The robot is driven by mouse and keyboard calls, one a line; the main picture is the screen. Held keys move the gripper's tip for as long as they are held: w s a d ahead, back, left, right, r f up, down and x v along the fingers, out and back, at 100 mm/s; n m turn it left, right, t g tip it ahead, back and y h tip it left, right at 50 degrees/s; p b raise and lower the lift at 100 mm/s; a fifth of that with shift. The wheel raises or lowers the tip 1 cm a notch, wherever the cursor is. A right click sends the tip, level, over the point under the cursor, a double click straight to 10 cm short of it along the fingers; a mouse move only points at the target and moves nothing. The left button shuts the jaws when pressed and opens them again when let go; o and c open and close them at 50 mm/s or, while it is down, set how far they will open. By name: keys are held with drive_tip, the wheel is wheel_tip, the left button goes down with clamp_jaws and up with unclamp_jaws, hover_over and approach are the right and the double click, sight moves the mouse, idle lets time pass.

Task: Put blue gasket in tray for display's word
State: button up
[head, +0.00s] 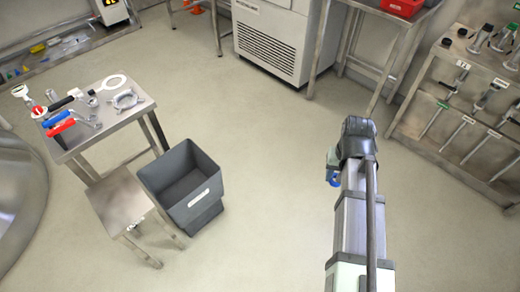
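My arm reaches up from the bottom right, and my gripper (332,166) hangs at its far end, partly hidden by my wrist. A small blue curved piece, which looks like the blue gasket (333,181), shows at the fingertips, clear of any surface and over the floor. The fingers are too small to see in detail, but they appear closed on it. A red tray (403,6) stands on a metal table at the top right, cut by the frame edge. A device with a dark and yellow panel (108,4) is cut off at the top left. No word can be read on it.
A steel table (135,118) with tools and rings stands at left, with a stool (118,203) and a grey bin (185,185) beside it. A white cabinet (270,40) stands at the back. A tool rack (440,90) stands at right. The middle floor is clear.

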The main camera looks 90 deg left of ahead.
drive_tip(key=s+a+n, duration=0.1)
drive_tip(key=s, duration=0.4)
drive_tip(key=s+a+f+n, duration=0.1)
drive_tip(key=s, duration=0.5)
drive_tip(key=s+a+n, duration=0.1)
drive_tip(key=s+a, duration=0.1)
drive_tip(key=s, duration=0.3)
drive_tip(key=shift+s+a+f, duration=0.1)
drive_tip(key=shift+s+f, duration=0.25)
drive_tip(key=shift+f, duration=0.05)
drive_tip(key=s+d+f+n, duration=0.2)
drive_tip(key=s+f+n, duration=0.1)
drive_tip(key=s, duration=1.6)
drive_tip(key=s+d+f+n, duration=0.3)
drive_tip(key=s, duration=1.5)
drive_tip(key=s+d+f+n, duration=0.2)
drive_tip(key=s+f+n, duration=0.1)
drive_tip(key=s, duration=1.6)
drive_tip(key=n, duration=0.5)
approach(118, 199)
drive_tip(key=shift+a+f, duration=0.1)
drive_tip(key=shift+f, duration=2.95)
drive_tip(key=shift+f, duration=0.15)
drive_tip(key=o, duration=0.7)
drive_tip(key=shift+o, duration=0.5)
